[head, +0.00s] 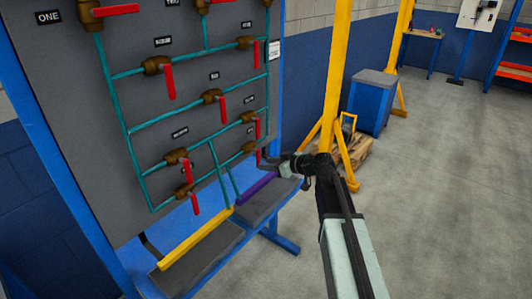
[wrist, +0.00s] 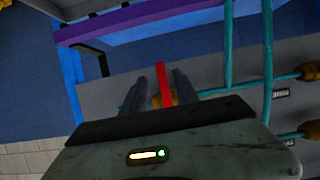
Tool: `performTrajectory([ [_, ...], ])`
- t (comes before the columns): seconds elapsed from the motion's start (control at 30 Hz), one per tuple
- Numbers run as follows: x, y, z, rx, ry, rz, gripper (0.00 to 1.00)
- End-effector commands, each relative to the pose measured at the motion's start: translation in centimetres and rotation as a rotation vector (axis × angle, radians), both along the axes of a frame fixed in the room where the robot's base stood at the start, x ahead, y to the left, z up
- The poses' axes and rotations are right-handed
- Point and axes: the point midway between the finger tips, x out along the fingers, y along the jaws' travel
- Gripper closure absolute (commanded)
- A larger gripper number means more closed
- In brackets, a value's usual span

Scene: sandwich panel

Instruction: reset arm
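My gripper (head: 266,163) is at the lower right edge of the grey valve panel (head: 75,75), beside the lowest right red handle (head: 258,155). In the wrist view my gripper (wrist: 168,70) has its two dark fingers apart. A red handle (wrist: 164,88) shows in the gap between them, with a brass valve body behind it. I cannot tell whether the handle lies between the fingers or just beyond them, and no firm contact is visible. My arm reaches in from the lower right in the head view.
Several red-handled brass valves on teal pipes (head: 127,120) cover the panel. Below are a yellow bar (head: 195,238), a purple bar (head: 257,188) and a blue frame. A yellow post (head: 337,75), a pallet (head: 350,150) and a blue bin (head: 370,105) stand behind. Grey floor (head: 450,170) at right is clear.

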Motion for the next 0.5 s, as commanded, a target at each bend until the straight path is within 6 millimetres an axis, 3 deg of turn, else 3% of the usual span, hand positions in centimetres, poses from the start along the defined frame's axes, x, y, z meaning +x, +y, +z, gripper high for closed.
performTrajectory([
  [0.07, -1.9, 0.2, -1.4, -0.023, 0.078, 0.003, 0.64],
  [0.17, -6.9, -0.4, -5.4, -0.094, 0.305, -0.027, 0.64],
  [0.3, -14.4, -3.6, -10.7, -0.242, 0.660, -0.192, 0.64],
  [0.5, -22.6, -9.7, -14.0, -0.425, 0.980, -0.541, 0.64],
])
